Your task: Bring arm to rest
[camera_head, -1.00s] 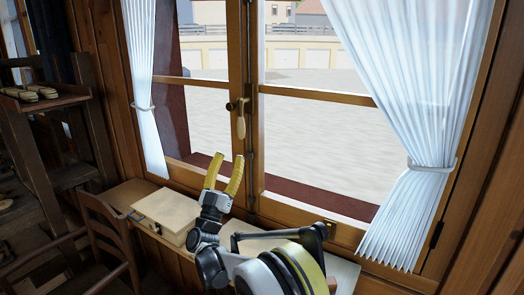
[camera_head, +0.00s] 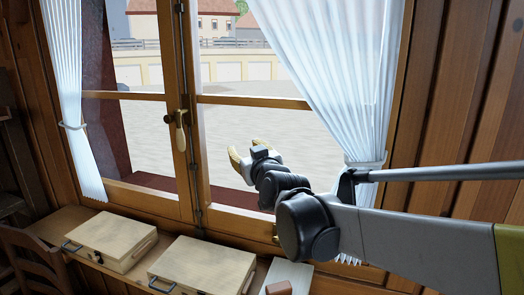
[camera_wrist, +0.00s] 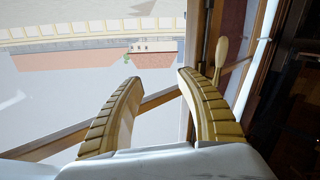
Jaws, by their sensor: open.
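My gripper (camera_head: 252,155) is raised in front of the window (camera_head: 255,150), with my arm reaching in from the right. Its yellow fingers point away toward the glass in the head view. In the wrist view my gripper (camera_wrist: 155,85) shows both ribbed fingers spread apart with nothing between them. The window's handle (camera_wrist: 221,55) appears beside the right finger there; the view is tilted and shows the outdoors upside down.
Two pale cases (camera_head: 110,240) (camera_head: 205,268) lie on the sill bench below the window. A small reddish-brown block (camera_head: 279,287) is at the bottom edge. White curtains (camera_head: 335,80) hang at both sides; the right one is close behind my arm. A wooden chair (camera_head: 35,262) stands at lower left.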

